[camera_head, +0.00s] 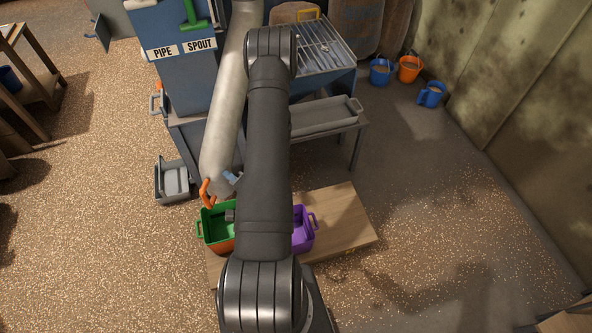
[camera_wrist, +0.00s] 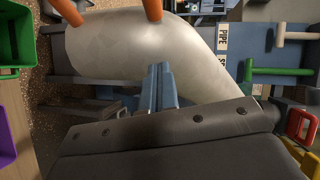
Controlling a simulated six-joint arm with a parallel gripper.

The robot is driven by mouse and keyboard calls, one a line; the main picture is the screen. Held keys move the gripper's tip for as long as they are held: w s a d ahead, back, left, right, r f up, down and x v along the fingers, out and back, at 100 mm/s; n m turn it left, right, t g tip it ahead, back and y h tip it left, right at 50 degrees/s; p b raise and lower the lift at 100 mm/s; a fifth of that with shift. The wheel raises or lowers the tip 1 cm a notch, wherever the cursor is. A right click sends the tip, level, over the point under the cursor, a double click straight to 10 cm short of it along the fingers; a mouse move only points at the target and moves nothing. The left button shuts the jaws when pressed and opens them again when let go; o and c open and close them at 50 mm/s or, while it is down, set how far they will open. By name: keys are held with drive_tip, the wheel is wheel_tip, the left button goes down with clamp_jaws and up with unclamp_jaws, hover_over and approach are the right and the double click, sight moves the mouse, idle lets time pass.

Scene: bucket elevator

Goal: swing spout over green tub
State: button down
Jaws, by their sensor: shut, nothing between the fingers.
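The spout is a thick pale pipe (camera_head: 222,130) that runs down from the blue machine. Orange handle parts (camera_head: 207,192) show at its lower end, just above the far edge of the green tub (camera_head: 203,228) in the picture. I cannot tell whether its mouth is over the tub. The spout (camera_wrist: 120,45) fills the upper wrist view, with two orange pieces at the top edge; the green tub (camera_wrist: 15,45) is at the left edge. My gripper (camera_wrist: 160,72) is shut and empty, its fingertips against or close to the pipe. Its tips (camera_head: 231,178) show beside the pipe's lower end.
A purple tub (camera_head: 302,230) stands right of the green one on a wooden board (camera_head: 345,215), partly behind my arm. The blue machine (camera_head: 185,85) carries PIPE and SPOUT labels and a green lever (camera_head: 195,18). A grey tray (camera_head: 173,182) lies left. Buckets (camera_head: 410,68) stand back right.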

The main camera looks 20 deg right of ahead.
sight(206, 174)
drive_tip(key=w+a, duration=0.1)
drive_tip(key=a, duration=0.1)
drive_tip(key=w+a, duration=0.1)
drive_tip(key=a, duration=0.1)
drive_tip(key=w+a, duration=0.1)
drive_tip(key=a, duration=0.2)
drive_tip(key=shift+w, duration=0.3)
drive_tip(key=shift+w+a+r, duration=0.15)
drive_tip(key=shift+w+a, duration=0.1)
drive_tip(key=shift+a, duration=0.3)
drive_tip(key=shift+s+d, duration=0.3)
drive_tip(key=shift+d, duration=0.1)
drive_tip(key=s+d, duration=0.2)
drive_tip(key=d, duration=0.1)
drive_tip(key=shift+s+r, duration=0.4)
drive_tip(key=s+r, duration=0.1)
drive_tip(key=s, duration=0.9)
drive_tip(key=shift+a+r, duration=0.3)
drive_tip(key=shift+r, duration=0.05)
drive_tip(key=shift+w, duration=0.15)
